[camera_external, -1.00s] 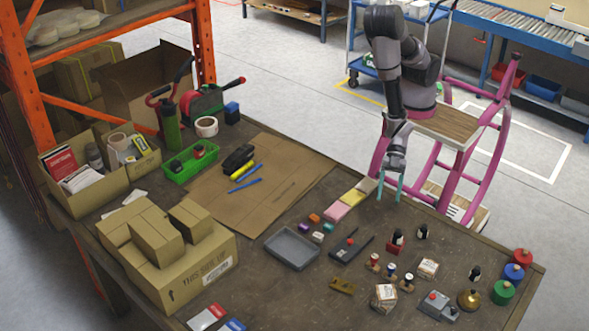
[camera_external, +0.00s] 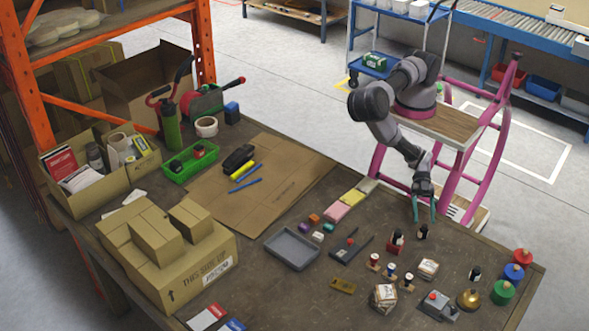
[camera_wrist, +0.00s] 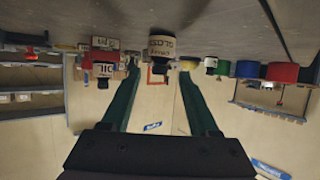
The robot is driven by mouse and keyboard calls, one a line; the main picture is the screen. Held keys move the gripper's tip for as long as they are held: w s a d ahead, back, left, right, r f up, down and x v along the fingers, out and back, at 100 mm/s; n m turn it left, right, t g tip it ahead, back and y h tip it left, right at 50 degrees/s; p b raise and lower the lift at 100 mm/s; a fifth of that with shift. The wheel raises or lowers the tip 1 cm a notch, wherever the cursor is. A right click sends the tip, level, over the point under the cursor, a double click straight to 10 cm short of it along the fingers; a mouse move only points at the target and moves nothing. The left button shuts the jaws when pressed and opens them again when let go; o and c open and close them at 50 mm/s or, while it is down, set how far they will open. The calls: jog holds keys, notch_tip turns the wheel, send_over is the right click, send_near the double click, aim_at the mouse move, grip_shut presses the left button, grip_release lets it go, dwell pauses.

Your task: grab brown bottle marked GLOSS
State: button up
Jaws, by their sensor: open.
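The brown bottle marked GLOSS (camera_wrist: 162,45) shows upside down in the wrist view, its cream label facing the camera and its dark cap hanging below. It sits ahead of and between the fingers, apart from them. In the external view it appears to be the small dark bottle with a pale label (camera_external: 422,232) near the table's far edge. My gripper (camera_external: 424,212) is open and empty, pointing down just behind that bottle. Its two green fingers (camera_wrist: 157,80) stand apart in the wrist view.
A red item with a dark-capped bottle (camera_external: 396,241) stands close to the left. A grey tray (camera_external: 291,248) lies left.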

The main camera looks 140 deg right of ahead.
aim_at(425, 226)
jog(key=x, duration=0.4)
jog(key=shift+w+a, duration=0.1)
jog(key=shift+w, duration=0.05)
grip_shut()
